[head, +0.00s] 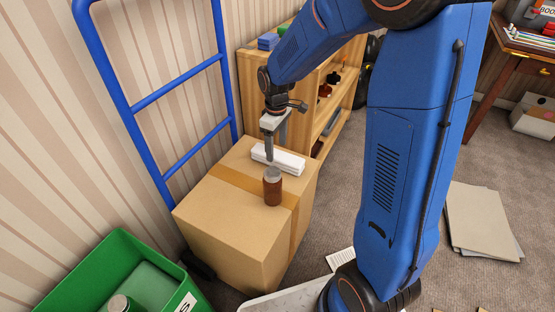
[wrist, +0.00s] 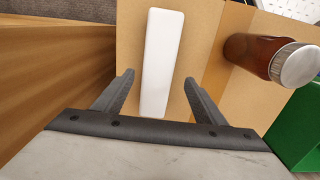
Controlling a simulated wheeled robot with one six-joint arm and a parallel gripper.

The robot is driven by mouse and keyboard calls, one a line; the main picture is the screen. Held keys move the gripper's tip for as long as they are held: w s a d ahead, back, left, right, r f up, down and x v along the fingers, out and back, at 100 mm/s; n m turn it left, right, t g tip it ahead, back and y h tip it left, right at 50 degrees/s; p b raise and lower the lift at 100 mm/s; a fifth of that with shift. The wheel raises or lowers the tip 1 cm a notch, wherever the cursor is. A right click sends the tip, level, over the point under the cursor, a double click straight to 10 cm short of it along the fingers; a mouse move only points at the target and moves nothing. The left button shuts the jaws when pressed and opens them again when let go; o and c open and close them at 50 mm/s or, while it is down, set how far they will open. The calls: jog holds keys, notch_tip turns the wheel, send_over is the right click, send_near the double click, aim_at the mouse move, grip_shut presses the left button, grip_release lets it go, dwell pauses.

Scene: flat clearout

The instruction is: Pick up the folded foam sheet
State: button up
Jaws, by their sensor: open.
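The folded foam sheet (head: 279,159) is a white, flat, narrow block lying on top of a closed cardboard box (head: 240,250). In the wrist view the foam sheet (wrist: 161,62) runs lengthwise, with its near end between my two fingers. My gripper (head: 270,158) is above the foam sheet, pointing down. In the wrist view my gripper (wrist: 157,88) is open, with one finger on each side of the sheet and a gap on both sides. Nothing is held. Whether the fingertips reach down to the box top cannot be told.
A brown jar (head: 272,187) with a grey lid stands on the box close to the sheet; it also shows in the wrist view (wrist: 255,53). A blue hand truck frame (head: 128,108) is behind the box. A wooden shelf (head: 254,97) stands behind, and a green crate (head: 75,276) at lower left.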

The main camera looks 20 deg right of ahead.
aim_at(278, 154)
jog(key=f, duration=0.5)
jog(key=shift+d, duration=0.25)
jog(key=c, duration=1.1)
